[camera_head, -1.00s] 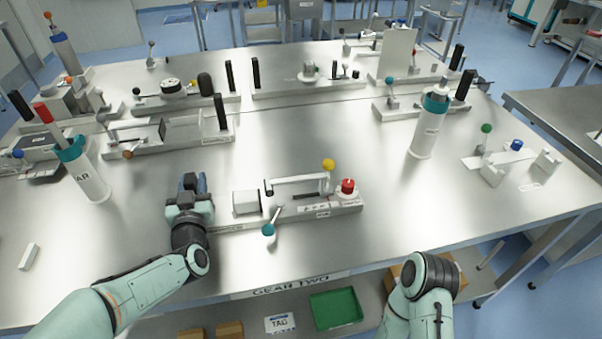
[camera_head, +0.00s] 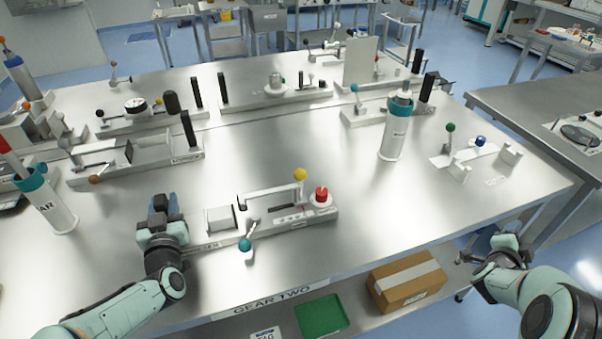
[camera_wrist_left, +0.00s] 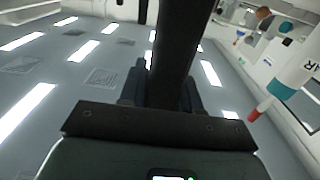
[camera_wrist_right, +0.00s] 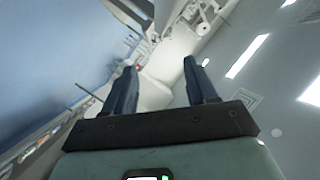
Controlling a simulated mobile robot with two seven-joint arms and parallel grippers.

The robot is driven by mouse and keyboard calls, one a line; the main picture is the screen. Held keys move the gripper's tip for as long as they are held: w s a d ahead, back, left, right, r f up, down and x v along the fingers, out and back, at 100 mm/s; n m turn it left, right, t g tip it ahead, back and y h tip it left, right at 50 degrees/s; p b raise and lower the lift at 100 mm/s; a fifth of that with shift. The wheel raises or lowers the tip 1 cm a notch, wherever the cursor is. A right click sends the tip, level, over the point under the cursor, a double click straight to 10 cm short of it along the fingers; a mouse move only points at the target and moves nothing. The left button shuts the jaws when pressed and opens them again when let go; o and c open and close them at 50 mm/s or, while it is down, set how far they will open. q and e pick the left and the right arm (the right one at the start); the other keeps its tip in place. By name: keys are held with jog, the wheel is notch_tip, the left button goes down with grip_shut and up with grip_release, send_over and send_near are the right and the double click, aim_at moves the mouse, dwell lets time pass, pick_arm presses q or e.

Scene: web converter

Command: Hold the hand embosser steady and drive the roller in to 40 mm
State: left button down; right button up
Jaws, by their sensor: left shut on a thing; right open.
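The bench device in front of me, which I take as the hand embosser (camera_head: 327,213), has a long pale base with a white block (camera_head: 220,219), a yellow ball knob (camera_head: 300,174), a red knob (camera_head: 321,194) and a teal-ball lever (camera_head: 245,245). I cannot tell which part is the roller. My left gripper (camera_head: 164,206) is at the device's left end, shut on its black upright handle, which also shows as a dark bar in the left wrist view (camera_wrist_left: 177,45). My right gripper (camera_head: 508,240) is open and empty, off the table's right front edge; its parted fingers show in the right wrist view (camera_wrist_right: 163,85).
A white cylinder with a teal collar (camera_head: 395,135) stands right of the device, another (camera_head: 55,210) far left. Several similar fixtures line the back. A small white fixture (camera_head: 470,160) is at right. A cardboard box (camera_head: 407,282) and green tray (camera_head: 322,315) lie on the lower shelf.

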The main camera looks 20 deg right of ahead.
jog(key=s+d+r+m+g+h, duration=0.1)
jog(key=s+r+m, duration=0.15)
jog(key=r, duration=0.25)
jog(key=s+d+r+m+h, duration=0.1)
jog(key=s+d+r+h, duration=0.15)
jog(key=r, duration=0.35)
jog(key=w+a+r+n+t, duration=0.2)
jog(key=w+a, duration=0.2)
jog(key=w+a+n+t+y, duration=0.4)
jog(key=w+a+n+t, duration=0.1)
jog(key=w+a, duration=0.25)
jog(key=n+t+y, duration=0.6)
jog(key=n+y, duration=1.1)
jog(key=n, duration=0.2)
send_near(303, 177)
jog(key=w, duration=0.3)
jog(key=w+a, duration=0.1)
jog(key=w, duration=0.7)
jog(key=shift+w+a+f, duration=0.1)
jog(key=shift+w+a, duration=0.05)
jog(key=shift+a, duration=0.2)
